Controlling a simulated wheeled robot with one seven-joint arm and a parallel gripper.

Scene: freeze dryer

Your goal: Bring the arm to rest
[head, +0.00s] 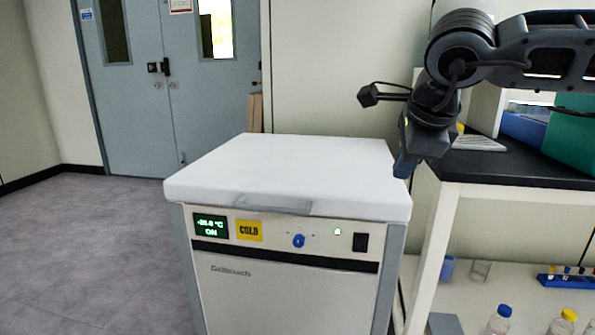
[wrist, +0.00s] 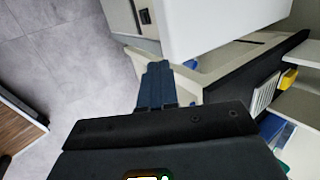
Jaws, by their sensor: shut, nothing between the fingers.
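My gripper (head: 405,165) hangs from my arm at the right of the head view, pointing down beside the right edge of the freeze dryer's white lid. In the wrist view my gripper (wrist: 156,70) has its blue fingers together, with nothing between them. The freeze dryer (head: 285,285) stands in the middle of the head view with its lid (head: 280,175) down. Its display reads a temperature below zero, beside a yellow COLD label. In the wrist view the white lid (wrist: 220,22) is at the top, beyond the fingertips.
A dark-topped bench (head: 520,170) stands right of the dryer, with blue and green boxes on it. Capped bottles (head: 500,318) and a blue rack (head: 566,280) are on its lower shelf. Grey double doors (head: 165,90) are behind. The floor (head: 85,250) at left is clear.

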